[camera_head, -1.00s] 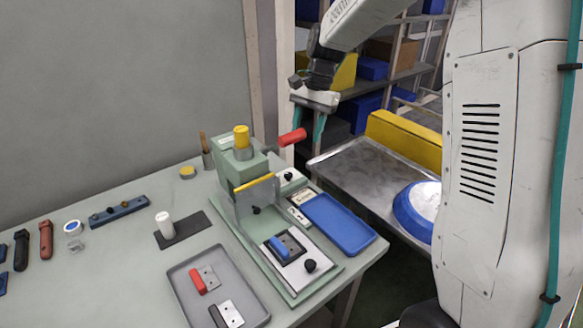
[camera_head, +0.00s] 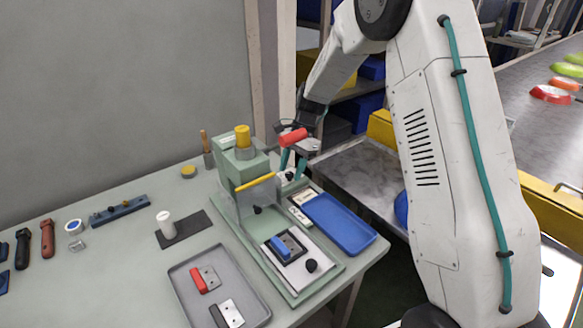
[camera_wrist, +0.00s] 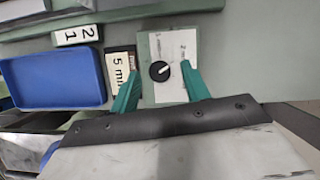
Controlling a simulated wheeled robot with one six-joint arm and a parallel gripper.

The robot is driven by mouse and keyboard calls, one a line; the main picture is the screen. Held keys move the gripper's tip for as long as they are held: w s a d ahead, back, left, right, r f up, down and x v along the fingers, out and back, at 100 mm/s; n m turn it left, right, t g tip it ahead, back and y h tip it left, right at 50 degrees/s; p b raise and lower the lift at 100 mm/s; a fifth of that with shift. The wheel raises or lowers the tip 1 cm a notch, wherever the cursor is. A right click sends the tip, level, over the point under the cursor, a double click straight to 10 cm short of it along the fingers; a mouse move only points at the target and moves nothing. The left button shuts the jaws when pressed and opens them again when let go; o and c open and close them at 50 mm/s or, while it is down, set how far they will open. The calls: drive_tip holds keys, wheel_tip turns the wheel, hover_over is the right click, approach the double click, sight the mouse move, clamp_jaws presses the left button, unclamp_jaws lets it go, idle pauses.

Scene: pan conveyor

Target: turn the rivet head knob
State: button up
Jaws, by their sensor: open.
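A round black knob (camera_wrist: 160,71) with a white pointer mark sits on a pale plate (camera_wrist: 172,88) on a green base; small print on the plate is hard to read. In the wrist view my gripper (camera_wrist: 160,80) is open, its two teal fingers on either side of the knob, with a gap to each. I cannot tell how far the fingertips are above the plate. In the head view my gripper (camera_head: 293,163) is pointing down behind the red lever handle (camera_head: 293,138), beside the green press (camera_head: 240,170). The knob's plate (camera_head: 288,176) is partly in view below the fingers.
The blue tray (camera_head: 340,222) lies close by, also at left in the wrist view (camera_wrist: 58,68). A "5 mm" label (camera_wrist: 121,64) lies beside the plate. The red handle is close to my gripper. A grey tray (camera_head: 181,272) with hinge-like parts lies at the bench front.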

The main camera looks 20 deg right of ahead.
drive_tip(key=c, duration=1)
drive_tip(key=shift+a+n, duration=0.1)
drive_tip(key=shift+n, duration=0.3)
drive_tip(key=n, duration=0.2)
drive_tip(key=n+g+h, duration=0.1)
drive_tip(key=n, duration=0.1)
drive_tip(key=shift+w+a+n+g, duration=0.1)
drive_tip(key=shift+w+n+g, duration=0.1)
drive_tip(key=shift+n+g, duration=0.1)
drive_tip(key=n+h, duration=0.1)
drive_tip(key=n, duration=0.3)
drive_tip(key=n+g+h, duration=0.1)
drive_tip(key=n, duration=0.1)
drive_tip(key=shift+w+a+n+h, duration=0.1)
drive_tip(key=shift+a+n+h, duration=0.15)
drive_tip(key=shift+n+h, duration=0.05)
drive_tip(key=o, duration=1)
